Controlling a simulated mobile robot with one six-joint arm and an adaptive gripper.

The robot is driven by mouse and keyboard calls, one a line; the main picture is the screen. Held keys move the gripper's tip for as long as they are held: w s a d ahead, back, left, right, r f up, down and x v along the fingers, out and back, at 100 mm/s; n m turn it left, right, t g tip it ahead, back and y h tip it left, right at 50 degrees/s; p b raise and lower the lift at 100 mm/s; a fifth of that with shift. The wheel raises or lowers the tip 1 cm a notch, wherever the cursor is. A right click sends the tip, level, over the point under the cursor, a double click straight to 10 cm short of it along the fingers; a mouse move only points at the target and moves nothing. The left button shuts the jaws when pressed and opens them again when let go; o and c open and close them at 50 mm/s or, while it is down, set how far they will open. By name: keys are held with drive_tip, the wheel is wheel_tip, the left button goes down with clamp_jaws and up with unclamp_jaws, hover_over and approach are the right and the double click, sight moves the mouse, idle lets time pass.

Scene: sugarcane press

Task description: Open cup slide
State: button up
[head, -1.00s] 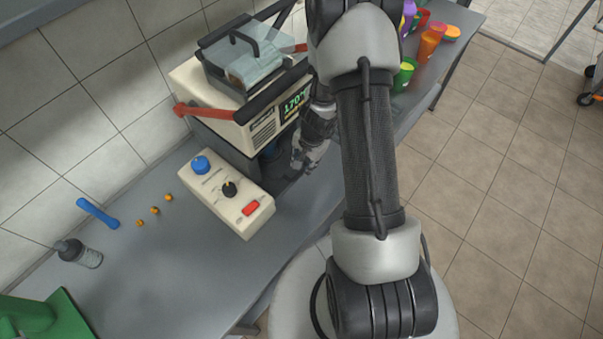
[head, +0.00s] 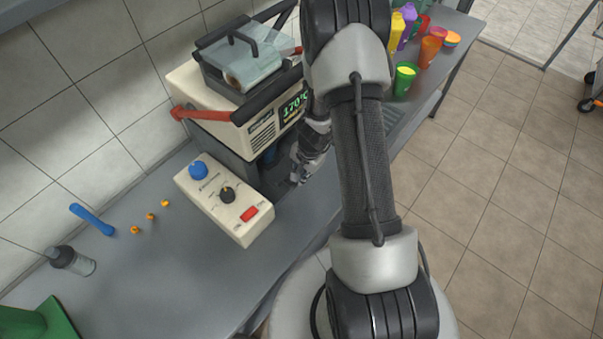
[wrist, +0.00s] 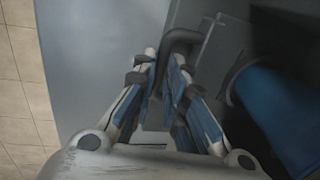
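The cup slide shows in the wrist view as a dark grey part (wrist: 225,45) with a bent bar handle (wrist: 181,38). My gripper (wrist: 164,62) has its fingertips on both sides of the handle, and the bar fills the narrow gap between them. It looks shut on the handle. A blue cup (wrist: 275,115) stands on the right in the wrist view, beside the slide; part of it also shows under the press in the head view (head: 270,153). In the head view my gripper (head: 299,172) is low at the front of the press, and the handle cannot be made out.
The press (head: 215,125) with red levers and a 170°C display stands by the wall. A control box (head: 224,200) sits in front of it on the grey counter (head: 150,270). Colourful cups (head: 405,80) stand behind my arm. Bare counter lies near the gripper.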

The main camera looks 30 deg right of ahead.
clamp_jaws()
drive_tip(key=shift+s, duration=0.1)
